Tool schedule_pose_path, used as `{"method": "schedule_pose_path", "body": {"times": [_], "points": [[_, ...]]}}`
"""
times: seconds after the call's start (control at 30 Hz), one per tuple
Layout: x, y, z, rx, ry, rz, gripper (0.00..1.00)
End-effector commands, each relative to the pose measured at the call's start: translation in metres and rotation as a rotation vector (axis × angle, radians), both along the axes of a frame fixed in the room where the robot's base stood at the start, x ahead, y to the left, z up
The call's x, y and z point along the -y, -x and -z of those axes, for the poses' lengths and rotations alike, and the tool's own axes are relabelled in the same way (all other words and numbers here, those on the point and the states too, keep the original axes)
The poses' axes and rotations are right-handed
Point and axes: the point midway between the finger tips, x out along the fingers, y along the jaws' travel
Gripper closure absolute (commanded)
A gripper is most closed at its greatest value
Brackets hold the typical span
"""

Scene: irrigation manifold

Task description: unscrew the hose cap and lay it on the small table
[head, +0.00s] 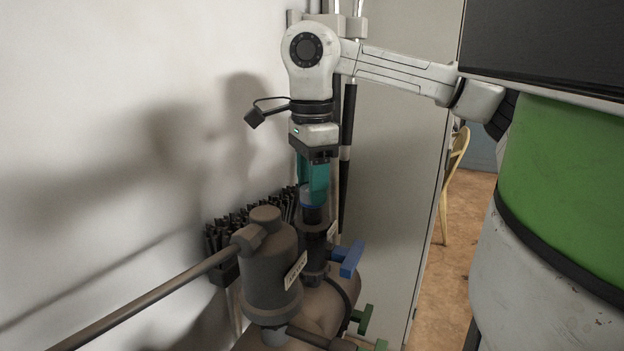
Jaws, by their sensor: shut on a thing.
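I cannot tell whether the cap is still threaded on or lifted free. I cannot make out the small table in this view.
A brown filter housing (270,268) with a label and a long pipe (145,302) stands just left and in front. A blue valve handle (348,259) sticks out right of the fitting. Dark brush bristles (225,236) are behind. A yellow chair (455,165) stands beyond the grey cabinet (400,150).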

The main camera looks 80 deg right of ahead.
Motion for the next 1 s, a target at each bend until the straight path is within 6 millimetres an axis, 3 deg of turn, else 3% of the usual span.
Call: {"method": "schedule_pose_path", "body": {"times": [0.27,0.6,1.0], "points": [[-0.0043,-0.0007,0.0000,-0.002,-0.010,-0.053,1.00],[-0.0040,-0.0002,0.0006,-0.002,-0.010,-0.392,1.00],[-0.0036,0.0001,0.0009,-0.002,-0.010,-0.452,1.00]]}}
